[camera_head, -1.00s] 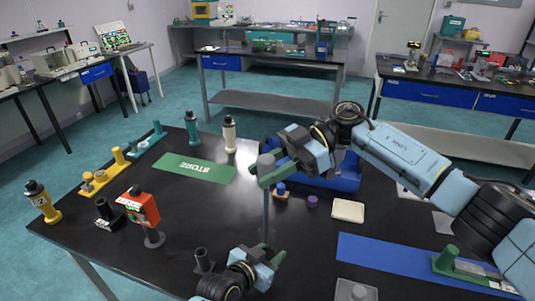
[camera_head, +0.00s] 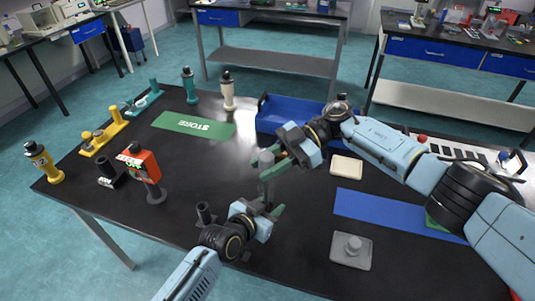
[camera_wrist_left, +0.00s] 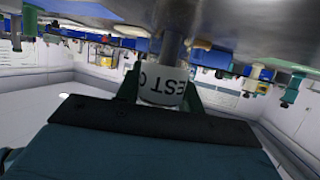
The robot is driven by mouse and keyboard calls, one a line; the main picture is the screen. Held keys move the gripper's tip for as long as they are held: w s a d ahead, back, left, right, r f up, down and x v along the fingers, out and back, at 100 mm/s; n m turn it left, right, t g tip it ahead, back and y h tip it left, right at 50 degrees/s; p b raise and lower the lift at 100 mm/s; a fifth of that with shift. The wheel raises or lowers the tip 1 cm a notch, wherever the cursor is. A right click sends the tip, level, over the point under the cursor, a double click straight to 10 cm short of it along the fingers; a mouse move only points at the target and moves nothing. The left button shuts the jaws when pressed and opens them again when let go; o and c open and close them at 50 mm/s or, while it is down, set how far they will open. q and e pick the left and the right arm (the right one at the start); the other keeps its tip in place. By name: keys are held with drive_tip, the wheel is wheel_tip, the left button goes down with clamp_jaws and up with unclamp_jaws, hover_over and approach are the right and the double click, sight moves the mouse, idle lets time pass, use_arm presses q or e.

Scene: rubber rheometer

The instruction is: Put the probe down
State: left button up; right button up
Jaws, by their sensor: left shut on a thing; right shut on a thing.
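The probe (camera_head: 265,188) is a grey, roughly upright cylinder above the black table in the head view. My right gripper (camera_head: 268,162) is shut around its upper part. My left gripper (camera_head: 270,209) is shut at its lower part, just below the right one. In the left wrist view, which is upside down, a white lettered band on the probe (camera_wrist_left: 163,86) sits between the left fingers, beside a metal part. The arms and fingers hide much of the probe, and its lower end does not show clearly.
A green mat lettered STORE (camera_head: 193,125) lies at the back left, and a blue tray (camera_head: 290,122) stands behind the grippers. A red device (camera_head: 144,163) stands left. A small dark holder (camera_head: 205,214) is near the left wrist. A grey knobbed plate (camera_head: 351,250) and blue mat (camera_head: 385,213) lie right.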

drive_tip(key=shift+f, duration=0.4)
drive_tip(key=o, duration=1)
use_arm(q)
drive_tip(key=o, duration=1.1)
